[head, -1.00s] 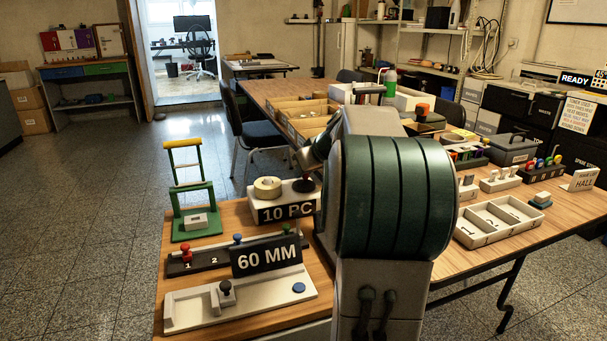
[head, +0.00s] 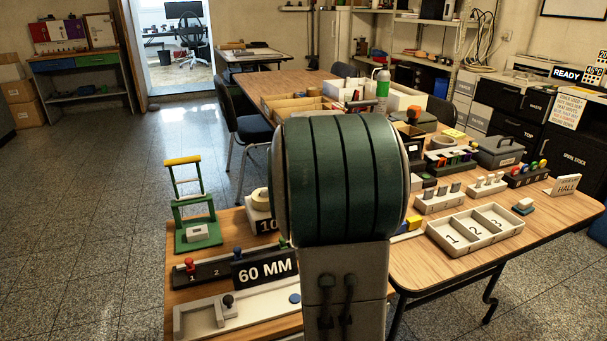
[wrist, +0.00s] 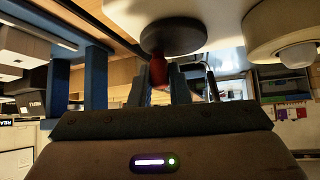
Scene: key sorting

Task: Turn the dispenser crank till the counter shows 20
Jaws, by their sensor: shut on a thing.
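The white dispenser (head: 258,203) with a tan roll on it stands at the back of the near table, mostly hidden behind my arm. Its black sign (head: 266,226) shows only "10" at the edge of the arm. My gripper is hidden in the head view. In the wrist view, which looks upside down, the crank's dark disc (wrist: 171,37) lies against the white body, and its red handle (wrist: 158,72) stands between my fingers. My gripper (wrist: 161,82) is shut on that handle. I cannot make out a counter reading on the dispenser.
A "60 MM" sign (head: 265,269), a black rack with coloured knobs (head: 212,274) and a green stand (head: 205,237) are left of my arm. A numbered tray (head: 475,250) is at right. Free floor lies at far left.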

